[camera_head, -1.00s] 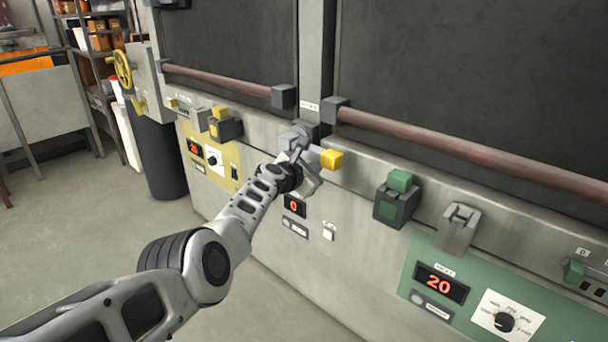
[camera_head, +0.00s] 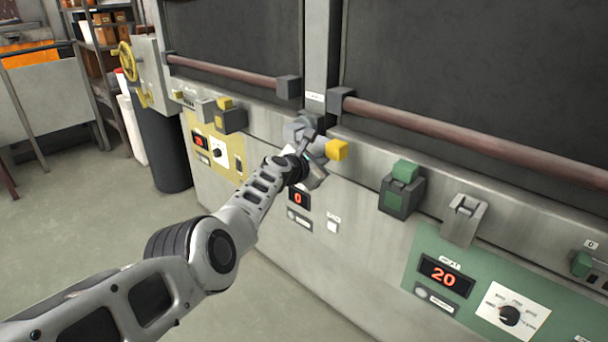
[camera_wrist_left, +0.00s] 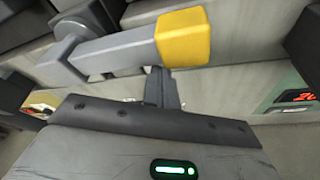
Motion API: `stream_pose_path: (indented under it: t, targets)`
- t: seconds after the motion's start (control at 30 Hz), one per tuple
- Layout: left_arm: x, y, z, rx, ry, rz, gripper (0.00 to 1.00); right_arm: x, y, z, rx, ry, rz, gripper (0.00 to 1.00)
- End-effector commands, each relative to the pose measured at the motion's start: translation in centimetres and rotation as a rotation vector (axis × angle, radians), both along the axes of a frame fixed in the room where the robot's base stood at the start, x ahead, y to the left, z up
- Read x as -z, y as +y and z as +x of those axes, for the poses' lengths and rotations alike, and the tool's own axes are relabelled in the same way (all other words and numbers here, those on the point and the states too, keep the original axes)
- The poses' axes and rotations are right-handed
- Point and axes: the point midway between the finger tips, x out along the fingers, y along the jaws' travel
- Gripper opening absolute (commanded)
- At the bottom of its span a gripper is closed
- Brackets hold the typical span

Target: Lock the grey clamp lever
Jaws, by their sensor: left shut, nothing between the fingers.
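The grey clamp lever (camera_head: 313,144) sits on the post between the two dark doors. Its bar ends in a yellow block (camera_head: 337,150) that points to the right. In the left wrist view the grey bar (camera_wrist_left: 118,54) runs roughly level from a round pivot at left to the yellow block (camera_wrist_left: 183,38). My left gripper (camera_head: 308,157) is shut and empty, right at the lever. In the left wrist view its fingers (camera_wrist_left: 162,86) show just below the bar near the yellow block. I cannot tell whether they touch it. My right gripper is not in view.
Reddish rails (camera_head: 455,134) cross the doors above the ledge. A green-topped latch (camera_head: 400,188) and a grey bracket (camera_head: 463,220) stand to the right. A yellow-topped latch (camera_head: 229,116) is to the left. A dark bin (camera_head: 166,145) stands at far left; the floor before the machine is clear.

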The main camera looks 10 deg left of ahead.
Motion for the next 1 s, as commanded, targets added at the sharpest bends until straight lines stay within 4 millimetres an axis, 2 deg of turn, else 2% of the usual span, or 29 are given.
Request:
stream_pose_path:
  t: [0.03, 0.07, 0.1, 0.13, 0.3, 0.47, 0.5, 0.7, 1.0]
  targets:
    - [2.5, 0.4, -0.2, -0.005, 0.009, 0.000, 0.00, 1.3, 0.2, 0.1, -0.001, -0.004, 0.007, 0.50]
    - [3.4, 0.6, -0.2, -0.007, 0.011, 0.000, 0.00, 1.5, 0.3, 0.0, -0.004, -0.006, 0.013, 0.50]
    - [3.3, 0.9, -0.3, -0.010, 0.011, -0.001, 0.00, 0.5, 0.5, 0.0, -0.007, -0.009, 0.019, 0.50]
    - [1.8, 1.1, -0.7, -0.009, 0.013, 0.000, 0.00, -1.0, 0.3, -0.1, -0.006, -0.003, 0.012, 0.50]
    - [1.1, 2.1, -2.7, -0.010, 0.017, 0.001, 0.00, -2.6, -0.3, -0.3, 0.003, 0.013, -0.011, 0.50]
    - [0.7, 3.2, -4.7, -0.009, 0.018, 0.002, 0.00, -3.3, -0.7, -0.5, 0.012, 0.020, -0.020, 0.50]
    - [1.0, 3.4, -5.0, -0.008, 0.015, 0.001, 0.00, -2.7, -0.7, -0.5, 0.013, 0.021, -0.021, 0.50]
    - [0.4, 4.5, -7.0, -0.008, 0.016, 0.003, 0.00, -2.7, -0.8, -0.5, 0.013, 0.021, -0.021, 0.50]
    - [-0.2, 5.4, -8.5, -0.007, 0.018, 0.000, 0.00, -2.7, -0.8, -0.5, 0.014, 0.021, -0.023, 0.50]
